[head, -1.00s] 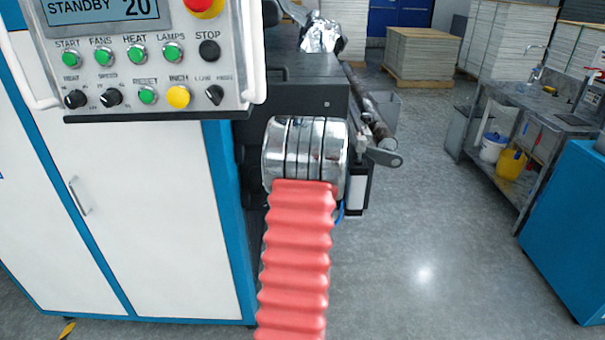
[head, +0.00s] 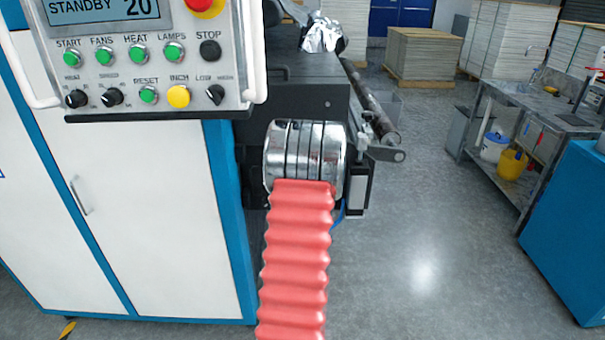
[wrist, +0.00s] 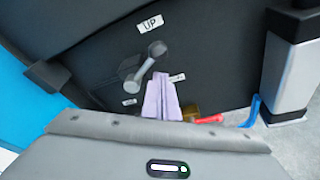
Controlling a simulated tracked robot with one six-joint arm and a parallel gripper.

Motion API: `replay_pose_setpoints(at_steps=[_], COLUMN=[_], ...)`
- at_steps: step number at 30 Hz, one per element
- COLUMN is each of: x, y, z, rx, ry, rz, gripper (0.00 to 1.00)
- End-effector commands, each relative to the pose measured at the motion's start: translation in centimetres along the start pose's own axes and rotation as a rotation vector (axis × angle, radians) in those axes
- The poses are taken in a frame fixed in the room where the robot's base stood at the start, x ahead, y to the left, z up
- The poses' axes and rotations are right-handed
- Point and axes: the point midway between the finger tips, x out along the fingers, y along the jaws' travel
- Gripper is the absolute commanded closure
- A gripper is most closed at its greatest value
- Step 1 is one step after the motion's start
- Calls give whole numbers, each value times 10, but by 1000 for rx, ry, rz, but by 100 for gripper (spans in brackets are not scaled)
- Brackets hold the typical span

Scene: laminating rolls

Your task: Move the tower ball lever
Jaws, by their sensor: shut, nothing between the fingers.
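In the wrist view, a grey lever with a rounded ball end (wrist: 157,49) is mounted on a dark panel below a white "UP" label (wrist: 150,24). Its arm slants from the ball down and left to a pivot. My gripper (wrist: 161,76) shows as two pale lilac fingers, shut together and empty. Their tips appear just below the ball and right of the lever's arm. I cannot tell whether they touch it. In the head view my arm, with a red bellows sleeve and chrome joint, hides the gripper and the ball lever.
A red-handled brass valve (wrist: 195,117) and a blue hose (wrist: 251,110) sit right of the fingers. In the head view, a control panel (head: 150,75) is at upper left. Open floor (head: 440,220) lies to the right.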

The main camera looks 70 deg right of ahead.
Motion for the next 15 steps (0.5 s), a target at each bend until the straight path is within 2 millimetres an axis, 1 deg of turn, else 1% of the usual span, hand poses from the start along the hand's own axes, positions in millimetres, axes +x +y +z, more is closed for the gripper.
replay_pose_setpoints(at_steps=[6,15], x=[6,-22], y=[-9,-6], z=[-21,-19], rx=[1,2], ry=[7,5], rz=[-4,-5], gripper=[100,100])
